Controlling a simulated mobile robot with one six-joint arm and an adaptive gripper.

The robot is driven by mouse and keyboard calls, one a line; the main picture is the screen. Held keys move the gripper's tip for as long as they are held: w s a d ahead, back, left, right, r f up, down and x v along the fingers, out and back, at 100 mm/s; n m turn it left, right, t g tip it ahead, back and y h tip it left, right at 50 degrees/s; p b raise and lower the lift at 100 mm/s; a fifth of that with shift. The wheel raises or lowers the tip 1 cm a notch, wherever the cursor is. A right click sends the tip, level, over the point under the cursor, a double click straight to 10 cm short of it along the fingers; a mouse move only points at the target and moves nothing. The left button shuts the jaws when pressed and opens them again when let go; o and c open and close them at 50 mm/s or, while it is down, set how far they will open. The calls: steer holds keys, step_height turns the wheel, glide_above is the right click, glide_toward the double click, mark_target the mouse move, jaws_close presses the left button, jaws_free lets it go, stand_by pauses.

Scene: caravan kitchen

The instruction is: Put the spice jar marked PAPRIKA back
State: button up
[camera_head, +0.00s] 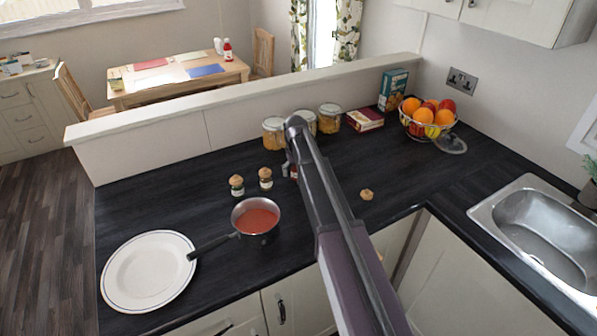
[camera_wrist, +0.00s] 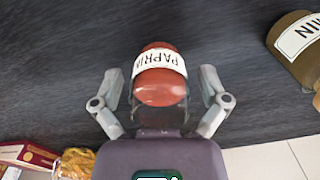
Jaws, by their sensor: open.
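The PAPRIKA jar (camera_wrist: 161,90), with red-brown contents and a white label that reads upside down, is between the two fingers of my gripper (camera_wrist: 161,86) in the wrist view. The fingers are open, with a visible gap on each side of the jar. In the head view my gripper (camera_head: 291,168) is low over the counter, in front of the glass jars, and my arm hides most of what it is around. Two cork-topped spice jars, one (camera_head: 237,186) and another (camera_head: 265,179), stand left of it. A jar with label letters "MIN" (camera_wrist: 292,40) shows at the wrist view's right.
A pan of red sauce (camera_head: 257,218) and a white plate (camera_head: 149,270) are at front left. Glass jars (camera_head: 273,133), a red box (camera_head: 364,120) and a fruit bowl (camera_head: 428,130) line the back. A small cork-coloured item (camera_head: 366,194) lies right of my arm. The sink (camera_head: 541,222) is at right.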

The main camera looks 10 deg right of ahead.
step_height(320, 180, up, 12)
steer(key=p, duration=1.1)
steer(key=shift+p, duration=0.3)
stand_by(0.4)
steer(key=s+d, duration=0.1)
steer(key=s, duration=2.8)
steer(key=shift+s+m, duration=0.3)
steer(key=shift+s, duration=0.05)
